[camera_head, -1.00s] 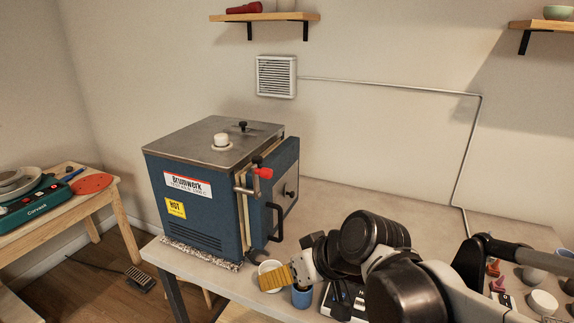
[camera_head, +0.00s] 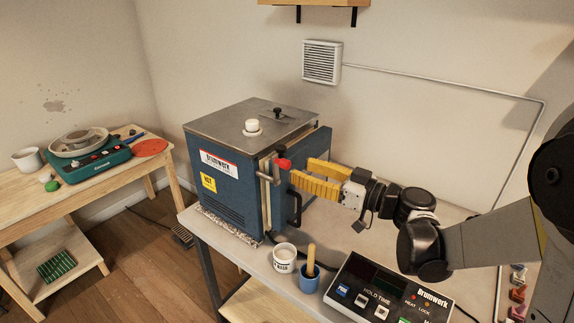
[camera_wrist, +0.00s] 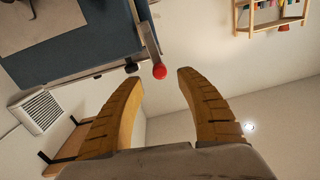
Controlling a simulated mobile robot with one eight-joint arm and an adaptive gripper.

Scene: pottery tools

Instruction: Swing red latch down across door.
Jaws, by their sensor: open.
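The red latch knob (camera_head: 284,163) sits on a metal latch arm at the front edge of the blue kiln (camera_head: 236,185), near the top of the door (camera_head: 315,165). The knob (camera_wrist: 160,71) also shows in the wrist view, just beyond and between the fingertips. My gripper (camera_head: 300,174) has yellow ribbed fingers and is open, right of the knob and in front of the door. In the wrist view my gripper (camera_wrist: 158,78) has nothing between its fingers. The fingers and the wrist hide part of the door. A dark door handle (camera_head: 295,207) shows below my fingers.
A white cup (camera_head: 285,257), a blue cup with a wooden tool (camera_head: 309,282) and a control box (camera_head: 375,295) stand on the bench in front of the door. A wall vent (camera_head: 321,62) is behind. A wooden table (camera_head: 100,178) with a wheel stands left.

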